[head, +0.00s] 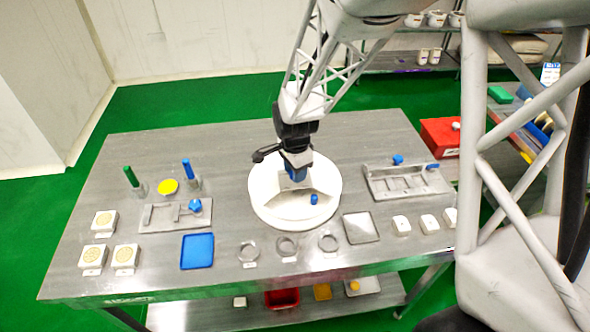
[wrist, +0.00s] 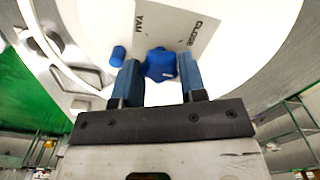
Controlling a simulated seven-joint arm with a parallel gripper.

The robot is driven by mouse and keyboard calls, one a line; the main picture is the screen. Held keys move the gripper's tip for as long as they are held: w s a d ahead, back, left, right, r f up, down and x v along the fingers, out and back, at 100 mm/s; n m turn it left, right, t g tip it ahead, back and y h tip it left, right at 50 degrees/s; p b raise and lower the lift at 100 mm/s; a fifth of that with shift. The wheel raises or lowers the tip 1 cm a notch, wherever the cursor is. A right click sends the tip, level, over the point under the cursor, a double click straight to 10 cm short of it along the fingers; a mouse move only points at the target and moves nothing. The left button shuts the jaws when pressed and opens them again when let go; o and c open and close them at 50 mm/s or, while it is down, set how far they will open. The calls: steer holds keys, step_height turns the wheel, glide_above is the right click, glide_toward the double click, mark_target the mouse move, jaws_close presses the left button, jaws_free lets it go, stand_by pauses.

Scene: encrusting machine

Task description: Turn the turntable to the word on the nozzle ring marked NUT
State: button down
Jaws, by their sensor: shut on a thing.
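The white round turntable (head: 267,207) stands at the middle of the steel table. A grey plate on it (head: 296,206) carries the words YAM and CLOSE in the wrist view (wrist: 175,22). My gripper (head: 298,176) is over the turntable. In the wrist view its two blue fingers (wrist: 159,76) are shut on a blue lobed knob (wrist: 160,62). A small blue peg (head: 314,199) stands beside it; it also shows in the wrist view (wrist: 118,55). Three grey rings (head: 287,245) lie at the table's front, with labels too small to read. I cannot see the word NUT.
A fixture with a blue knob (head: 160,217), a blue tray (head: 197,236) and white blocks with round tops (head: 94,255) are left. Another grey fixture (head: 407,183), a grey tray (head: 360,228) and white blocks (head: 401,224) are right. The table's back left is clear.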

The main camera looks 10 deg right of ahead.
steer(key=m, duration=0.4)
steer(key=shift+r+m, duration=0.1)
steer(key=shift+m, duration=1.9)
steer(key=c, duration=0.7)
jaws_free()
steer(key=shift+r, duration=0.1)
steer(key=shift+r, duration=3.75)
